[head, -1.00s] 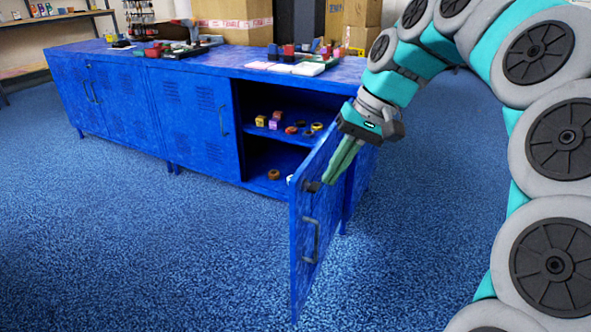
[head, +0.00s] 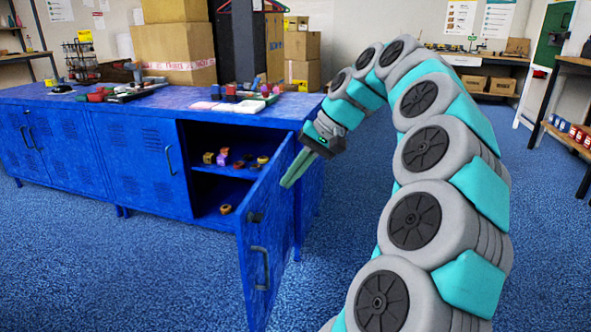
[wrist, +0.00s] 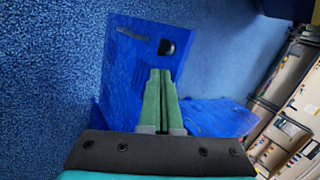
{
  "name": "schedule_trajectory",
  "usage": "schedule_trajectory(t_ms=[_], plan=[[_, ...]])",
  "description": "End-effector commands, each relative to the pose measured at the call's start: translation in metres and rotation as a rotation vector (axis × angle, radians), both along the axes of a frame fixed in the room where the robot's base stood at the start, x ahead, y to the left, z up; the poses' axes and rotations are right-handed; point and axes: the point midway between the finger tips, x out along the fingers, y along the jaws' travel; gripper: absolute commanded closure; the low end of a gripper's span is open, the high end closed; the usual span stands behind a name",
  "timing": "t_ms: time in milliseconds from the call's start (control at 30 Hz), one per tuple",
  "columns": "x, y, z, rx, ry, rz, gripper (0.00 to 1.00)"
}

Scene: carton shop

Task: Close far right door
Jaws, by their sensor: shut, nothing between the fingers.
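The far right door (head: 262,250) of the blue cabinet (head: 147,205) stands wide open, swung out toward me, with a grey handle and a dark round lock on its outer face. My gripper (head: 286,184) is shut and empty, with its green fingers beside the door's upper part in the head view. I cannot tell whether they touch it. In the wrist view the door (wrist: 130,62) lies just beyond the shut fingertips (wrist: 160,72), with the lock near them. Inside the open compartment, several small coloured items (head: 222,156) lie on the shelf.
The other cabinet doors are shut. Tools and coloured parts (head: 245,92) lie on the cabinet top. Blue carpet in front of the cabinet is clear. A shelf rack (head: 575,130) stands at the far right.

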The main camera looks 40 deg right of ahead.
Motion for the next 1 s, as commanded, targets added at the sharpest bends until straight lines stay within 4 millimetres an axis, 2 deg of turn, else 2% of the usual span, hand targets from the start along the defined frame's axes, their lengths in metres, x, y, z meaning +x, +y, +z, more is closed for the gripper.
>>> schedule_trajectory(t_ms=[367,600,1000], plan=[[0.019,0.030,-0.051,0.001,0.004,0.004,1.00],[0.034,0.053,-0.061,0.000,0.003,0.004,1.00],[0.038,0.058,-0.063,-0.001,0.000,0.001,1.00]])
